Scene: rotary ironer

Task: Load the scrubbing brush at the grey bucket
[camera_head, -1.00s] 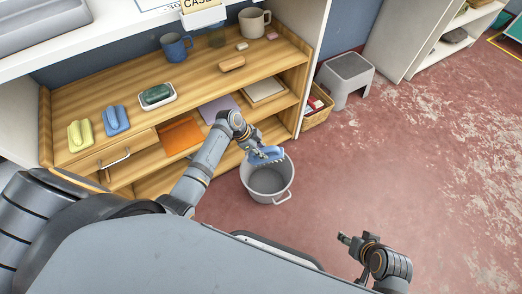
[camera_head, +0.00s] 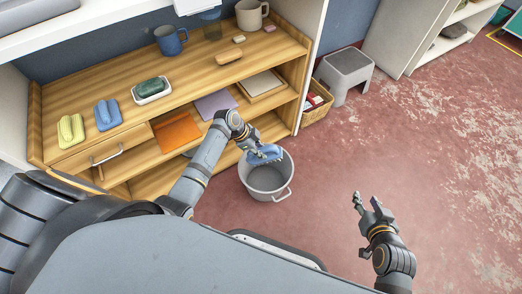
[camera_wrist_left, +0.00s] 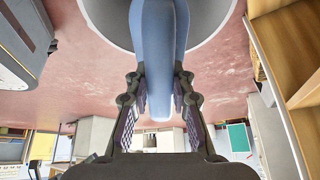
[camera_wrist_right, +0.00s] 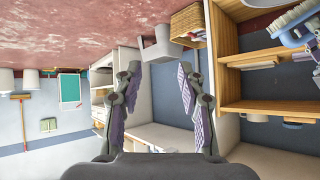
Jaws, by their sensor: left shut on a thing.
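My left gripper (camera_head: 256,145) is shut on a blue scrubbing brush (camera_head: 267,155) above the grey bucket (camera_head: 257,183). The brush overlaps the bucket's opening in the head view; I cannot tell whether it touches the rim. In the left wrist view the blue handle (camera_wrist_left: 158,50) lies between both fingers, with the bucket (camera_wrist_left: 215,12) behind it. The bucket stands upright on the floor, and its inside is partly hidden. My right gripper (camera_head: 368,203) is open and empty over the floor to the right.
A wooden shelf unit (camera_head: 200,75) stands behind the bucket. A grey stool (camera_head: 346,68) and wicker basket (camera_head: 318,108) stand right. Floor at right is clear.

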